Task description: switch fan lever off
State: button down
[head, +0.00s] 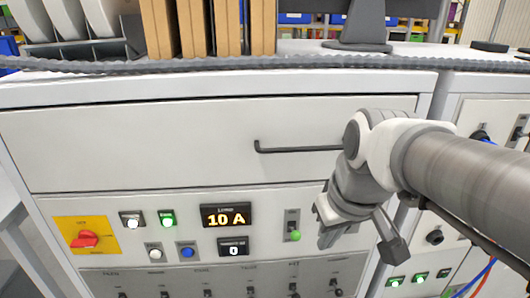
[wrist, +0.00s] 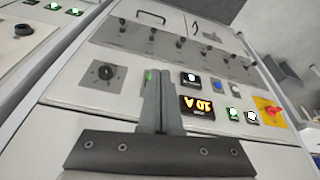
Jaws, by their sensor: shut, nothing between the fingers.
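A slotted lever with a green tip (head: 294,235) is on the grey-white control panel, right of the amber 10 A display. Its tip is at the lower end of the slot. In the wrist view its green tip (wrist: 148,76) shows at the left edge of my fingers, which hide most of it. Several small dark levers (head: 208,292) stand in a labelled row below. I cannot read which lever is marked fan. My gripper (head: 325,225) is shut and empty, in front of the panel just right of the green-tipped lever; I cannot tell whether it touches anything.
A red rotary switch (head: 85,239) on a yellow plate is at the panel's left. Lit push buttons (head: 167,218) and the 10 A display (head: 226,216) lie between. A drawer with a dark bar handle (head: 295,149) is above. Blue and red cables hang at right.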

jog(key=w+d+f+m+y, duration=0.1)
jog(key=w+d+f+y, duration=0.1)
jog(key=w+d, duration=0.6)
jog(key=w+y, duration=0.1)
jog(key=w, duration=0.4)
jog(key=shift+w+m, duration=0.15)
jog(key=shift+m, duration=0.25)
jog(key=shift+f, duration=0.15)
send_near(296, 236)
jog(key=w+d+f, duration=0.3)
jog(key=w+f, duration=0.1)
jog(key=shift+s+a+f, duration=0.15)
jog(key=shift+a+f, duration=0.45)
jog(key=shift+a, duration=0.1)
jog(key=shift+s+a+f, duration=0.2)
jog(key=shift+a+f, duration=0.4)
jog(key=shift+a, duration=0.15)
jog(key=shift+f+b, duration=0.1)
jog(key=shift+b, duration=0.4)
jog(key=shift+f+b, duration=0.15)
jog(key=shift+b, duration=0.4)
